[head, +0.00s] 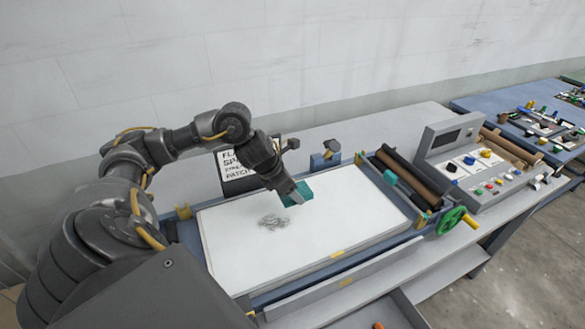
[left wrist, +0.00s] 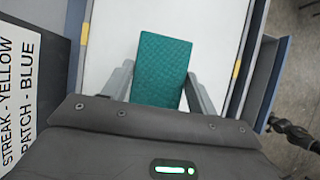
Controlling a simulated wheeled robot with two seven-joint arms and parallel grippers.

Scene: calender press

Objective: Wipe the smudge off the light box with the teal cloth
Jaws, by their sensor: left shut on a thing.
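The light box (head: 330,230) is a flat white panel in a blue frame; it also fills the middle of the left wrist view (left wrist: 120,45). A grey smudge (head: 273,222) lies on its left part. My left gripper (head: 298,195) is shut on the teal cloth (head: 297,193), just behind and to the right of the smudge. In the left wrist view the cloth (left wrist: 160,68) sits between the two fingers. Whether it touches the panel I cannot tell. The smudge does not show in the left wrist view. My right gripper is not in view.
A sign (head: 236,172) with black lettering stands behind the box's left end. A brown roller (head: 408,178) and a green handwheel (head: 451,220) are at the right, beside a grey control console (head: 480,165). An open drawer (head: 375,312) is below the front edge.

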